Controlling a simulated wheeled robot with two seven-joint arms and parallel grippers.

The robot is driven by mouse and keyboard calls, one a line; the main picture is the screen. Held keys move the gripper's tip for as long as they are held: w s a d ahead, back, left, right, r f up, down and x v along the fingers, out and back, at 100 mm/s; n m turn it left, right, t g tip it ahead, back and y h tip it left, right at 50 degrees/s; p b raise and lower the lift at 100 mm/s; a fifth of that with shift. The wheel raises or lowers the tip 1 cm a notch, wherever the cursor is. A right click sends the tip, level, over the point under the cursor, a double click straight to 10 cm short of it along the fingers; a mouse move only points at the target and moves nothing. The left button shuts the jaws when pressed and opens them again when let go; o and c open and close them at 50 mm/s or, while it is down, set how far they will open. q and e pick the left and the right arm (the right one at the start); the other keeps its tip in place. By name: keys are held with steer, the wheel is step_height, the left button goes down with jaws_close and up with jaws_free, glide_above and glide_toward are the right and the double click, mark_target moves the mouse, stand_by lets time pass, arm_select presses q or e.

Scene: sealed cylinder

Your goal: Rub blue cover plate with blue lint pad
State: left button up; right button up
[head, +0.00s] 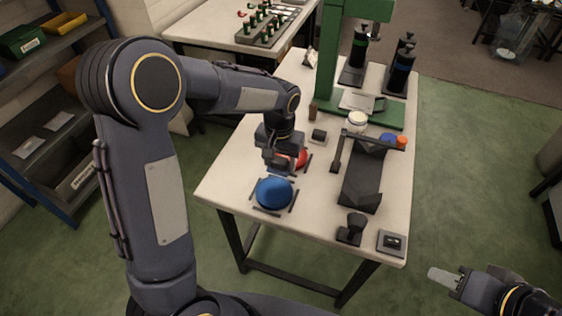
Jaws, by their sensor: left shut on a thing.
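A smooth, rounded blue piece (275,193) sits in a dark square frame at the near left of the table; it looks like the blue cover plate, but I cannot be sure. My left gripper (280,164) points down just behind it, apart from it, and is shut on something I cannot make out. A red piece (301,157) shows partly behind and to the right of that gripper.
The dark rack (362,185) stands on the pale table (232,178), with an orange item (401,142) and a white jar (357,121) near it. A green press (327,60) and black cylinders (402,68) stand at the back. A dark knob (351,227) stands at the near right.

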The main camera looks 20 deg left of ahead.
arm_select(q)
steer(key=shift+r+p, duration=0.65)
steer(key=shift+r, duration=0.55)
